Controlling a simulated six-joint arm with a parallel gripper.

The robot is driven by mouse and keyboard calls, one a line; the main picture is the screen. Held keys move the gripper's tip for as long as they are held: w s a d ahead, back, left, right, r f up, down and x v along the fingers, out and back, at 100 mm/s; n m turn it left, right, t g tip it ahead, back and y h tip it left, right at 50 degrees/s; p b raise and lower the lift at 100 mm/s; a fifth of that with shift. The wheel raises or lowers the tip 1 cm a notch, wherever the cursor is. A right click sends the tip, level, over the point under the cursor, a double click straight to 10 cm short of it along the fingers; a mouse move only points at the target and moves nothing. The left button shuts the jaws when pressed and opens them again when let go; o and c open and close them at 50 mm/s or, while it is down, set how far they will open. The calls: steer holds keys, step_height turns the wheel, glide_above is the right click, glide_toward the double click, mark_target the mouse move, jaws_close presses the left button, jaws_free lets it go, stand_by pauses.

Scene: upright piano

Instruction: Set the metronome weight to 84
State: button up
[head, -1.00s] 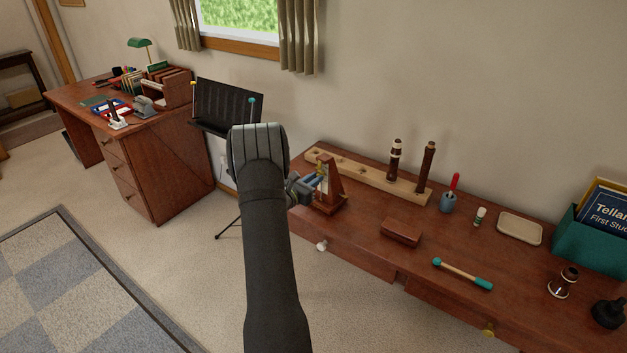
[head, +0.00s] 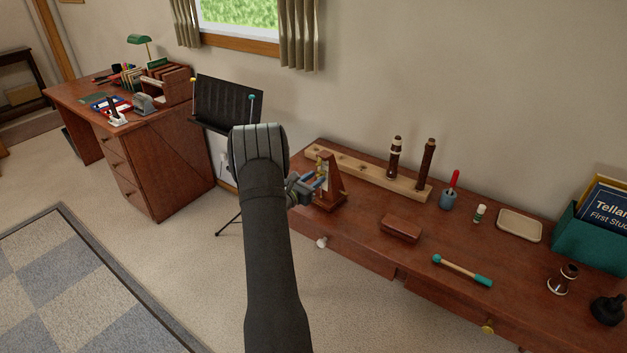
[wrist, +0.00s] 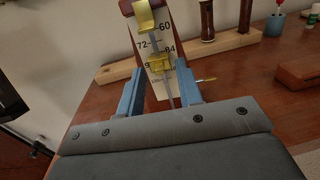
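The wooden metronome (head: 333,197) stands upright on the left end of the brown table. In the wrist view, its pale scale (wrist: 152,43) reads 60, 72 and 84, with a number starting with 9 partly covered below. The brass weight (wrist: 158,62) sits on the rod just below the 84 mark, beside the covered number. A brass catch (wrist: 144,18) shows at the top of the rod. My gripper (wrist: 160,76) is open, with one blue finger on each side of the rod and a gap to the weight. It also shows before the metronome in the head view (head: 314,184).
A wooden rack (head: 350,172) with two dark woodwind pieces stands behind the metronome. A black music stand (head: 226,103) is behind my arm at left. A brass peg (wrist: 205,80) sticks out right of the scale.

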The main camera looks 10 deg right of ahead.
steer(key=v, duration=1.7)
steer(key=shift+s+a, duration=0.1)
steer(key=shift+s, duration=0.05)
steer(key=x, duration=1.7)
steer(key=shift+w+r, duration=0.15)
steer(key=shift+w, duration=0.05)
steer(key=shift+r, duration=0.25)
steer(key=shift+f, duration=0.1)
